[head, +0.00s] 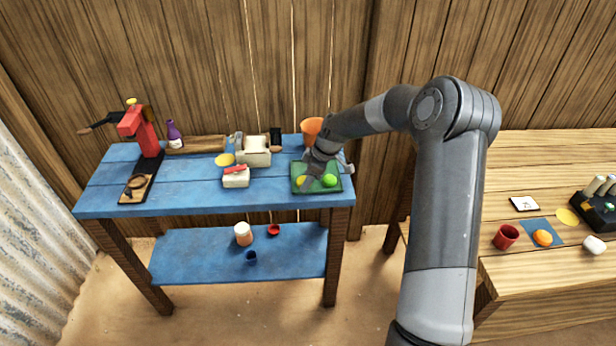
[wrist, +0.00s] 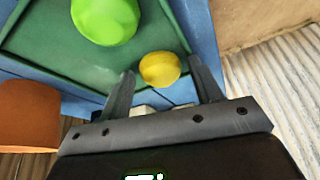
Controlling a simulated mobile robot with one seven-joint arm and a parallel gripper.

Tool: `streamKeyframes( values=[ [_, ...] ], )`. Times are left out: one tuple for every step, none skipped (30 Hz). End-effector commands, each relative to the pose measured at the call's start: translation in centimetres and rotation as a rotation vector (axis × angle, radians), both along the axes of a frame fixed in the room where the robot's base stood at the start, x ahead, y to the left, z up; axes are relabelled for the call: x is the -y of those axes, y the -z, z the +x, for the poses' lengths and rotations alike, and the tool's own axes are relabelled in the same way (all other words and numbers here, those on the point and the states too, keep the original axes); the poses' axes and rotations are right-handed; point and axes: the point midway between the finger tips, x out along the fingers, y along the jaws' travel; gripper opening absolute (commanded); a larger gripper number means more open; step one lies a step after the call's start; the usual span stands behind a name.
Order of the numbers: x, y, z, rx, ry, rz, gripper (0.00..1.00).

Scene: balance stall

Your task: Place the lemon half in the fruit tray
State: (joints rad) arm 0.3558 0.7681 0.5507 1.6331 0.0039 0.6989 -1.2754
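The lemon half, a small yellow round piece (head: 301,181), shows at the left inside of the green fruit tray (head: 316,192) in the head view. In the wrist view the lemon half (wrist: 159,69) lies between my fingertips, by the tray's edge (wrist: 60,70). A bright green fruit (head: 330,180) is beside it in the tray and also shows in the wrist view (wrist: 104,18). My gripper (wrist: 162,66) is open over the tray, with a gap between each finger and the lemon half. My arm hides part of the tray in the head view.
An orange pot (head: 311,128) stands behind the tray, partly behind my arm. A white box with a red item (head: 236,179) and a cream device (head: 256,155) stand to the left. A red press (head: 139,129) is at the far left.

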Motion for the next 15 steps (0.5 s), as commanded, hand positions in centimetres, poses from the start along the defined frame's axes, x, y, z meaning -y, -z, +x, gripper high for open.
streamKeyframes(
  values=[
    [0.0,0.0,0.0,0.000,0.000,0.000,0.63],
    [0.0,0.0,0.0,0.000,0.000,0.000,0.64],
    [0.0,0.0,0.0,0.000,0.000,0.000,0.64],
    [0.0,0.0,0.0,0.000,0.000,0.000,0.64],
    [0.0,0.0,0.0,0.000,0.000,0.000,0.64],
    [0.0,0.0,0.0,0.000,0.000,0.000,0.64],
    [0.0,0.0,0.0,0.000,0.000,0.000,0.64],
    [0.0,0.0,0.0,0.000,0.000,0.000,0.64],
    [0.0,-0.1,0.0,0.000,0.000,0.000,0.64],
    [0.0,-0.3,0.0,0.001,0.000,0.000,0.64],
    [0.0,-0.5,0.0,0.001,0.000,0.000,0.64],
    [0.2,-0.8,0.0,0.002,0.001,0.000,0.64],
    [0.3,-1.1,0.0,0.002,0.002,0.001,0.64],
    [0.5,-1.6,-0.1,0.003,0.002,0.000,0.64],
    [0.8,-2.3,-0.1,0.003,0.002,0.000,0.64]
  ],
)
